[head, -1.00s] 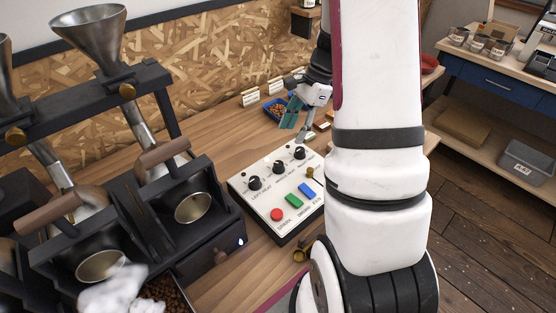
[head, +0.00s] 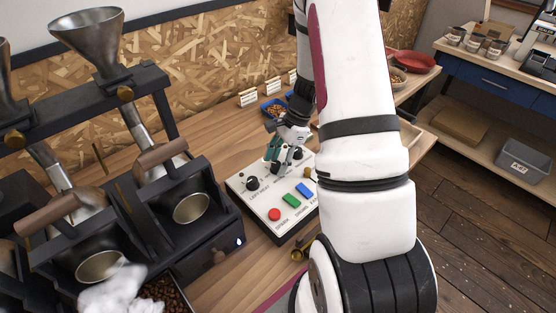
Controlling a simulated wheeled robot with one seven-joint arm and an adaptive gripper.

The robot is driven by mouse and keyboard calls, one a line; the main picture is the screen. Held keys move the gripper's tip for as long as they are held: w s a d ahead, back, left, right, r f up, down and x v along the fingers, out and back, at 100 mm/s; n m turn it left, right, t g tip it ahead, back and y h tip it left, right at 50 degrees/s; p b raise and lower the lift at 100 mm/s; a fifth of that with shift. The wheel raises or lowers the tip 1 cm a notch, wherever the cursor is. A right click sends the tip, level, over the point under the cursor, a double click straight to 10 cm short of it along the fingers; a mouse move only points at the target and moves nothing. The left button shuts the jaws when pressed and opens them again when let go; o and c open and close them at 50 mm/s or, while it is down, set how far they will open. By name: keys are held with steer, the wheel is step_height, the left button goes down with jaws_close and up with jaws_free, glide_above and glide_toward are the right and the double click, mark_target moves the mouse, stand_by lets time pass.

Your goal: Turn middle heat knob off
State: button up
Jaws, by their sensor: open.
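The white control box (head: 257,205) stands on the wooden bench, right of the roaster. A row of black knobs runs along its back. The left knob (head: 252,183) is in plain view. The middle knob (head: 275,168) is partly hidden by my gripper. The right knob (head: 298,154) shows just beside the fingers. My gripper (head: 277,156) points down over the middle knob, its green-padded fingers open and close around or just above it; I cannot tell whether they touch. The knob's pointer direction is too small to read.
A red button (head: 274,214), a green button (head: 291,200) and a blue button (head: 305,188) sit on the front of the box. The black roaster (head: 200,240) stands close at left. A blue tray (head: 273,108) of beans and label cards (head: 249,97) are behind.

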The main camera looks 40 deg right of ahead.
jaws_close()
steer(key=shift+n, duration=0.4)
steer(key=n+g, duration=0.1)
steer(key=n, duration=0.1)
steer(key=n+g+b, duration=0.1)
steer(key=n, duration=0.1)
steer(key=shift+w+n, duration=0.2)
steer(key=shift+n, duration=0.1)
steer(key=n+g, duration=0.1)
steer(key=n, duration=0.2)
steer(key=n+g+h+b, duration=0.1)
steer(key=n, duration=0.2)
steer(key=shift+w, duration=0.1)
steer(key=shift+n, duration=0.4)
jaws_free()
steer(key=shift+a, duration=0.1)
steer(key=shift+r, duration=0.15)
